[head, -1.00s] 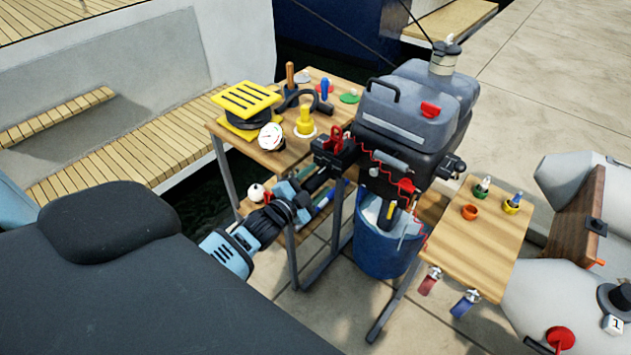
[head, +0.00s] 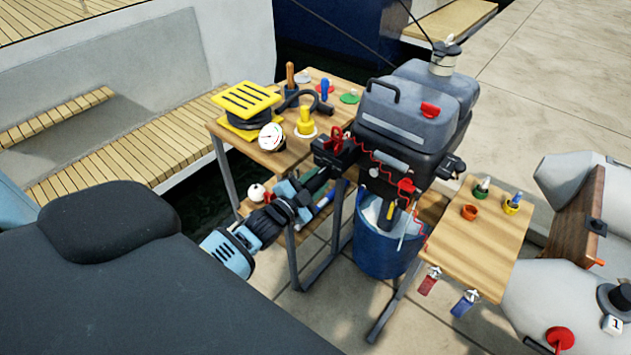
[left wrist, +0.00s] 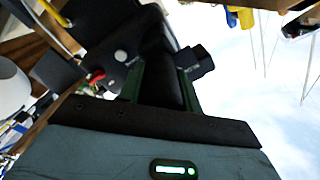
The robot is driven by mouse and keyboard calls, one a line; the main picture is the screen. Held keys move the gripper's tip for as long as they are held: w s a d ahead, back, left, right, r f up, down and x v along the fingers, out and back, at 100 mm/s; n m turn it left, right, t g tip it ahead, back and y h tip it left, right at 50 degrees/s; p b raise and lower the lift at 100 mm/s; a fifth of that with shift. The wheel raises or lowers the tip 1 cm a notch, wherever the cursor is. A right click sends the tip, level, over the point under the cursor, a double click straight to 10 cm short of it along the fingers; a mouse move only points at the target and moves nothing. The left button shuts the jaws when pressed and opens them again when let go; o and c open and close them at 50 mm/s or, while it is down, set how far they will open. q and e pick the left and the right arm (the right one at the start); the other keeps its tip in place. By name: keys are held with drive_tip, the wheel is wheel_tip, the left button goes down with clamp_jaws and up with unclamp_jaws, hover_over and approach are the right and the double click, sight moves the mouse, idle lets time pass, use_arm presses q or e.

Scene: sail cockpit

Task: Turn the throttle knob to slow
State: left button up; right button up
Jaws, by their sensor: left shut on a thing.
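The outboard motor (head: 410,115) has a dark grey cowl and hangs at the centre of the head view. Its black tiller arm (head: 335,155) reaches down and left towards my left gripper (head: 306,188). In the left wrist view, my left gripper (left wrist: 161,88) is shut on the black throttle knob (left wrist: 165,60), with one finger on each side. The gripper hides much of the knob in the head view, and I cannot read a speed marking. My right gripper is not in view.
A blue bucket (head: 383,245) stands under the motor. A small wooden table (head: 480,240) is at right.

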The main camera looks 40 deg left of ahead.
use_arm(q)
drive_tip(key=n, duration=0.3)
drive_tip(key=shift+p, duration=0.3)
drive_tip(key=shift+n, duration=2.1)
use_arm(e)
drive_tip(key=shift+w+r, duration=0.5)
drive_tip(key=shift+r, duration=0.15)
use_arm(q)
drive_tip(key=o, duration=1)
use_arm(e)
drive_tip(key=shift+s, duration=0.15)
use_arm(q)
drive_tip(key=s, duration=0.8)
drive_tip(key=shift+a, duration=0.35)
drive_tip(key=shift+w, duration=0.1)
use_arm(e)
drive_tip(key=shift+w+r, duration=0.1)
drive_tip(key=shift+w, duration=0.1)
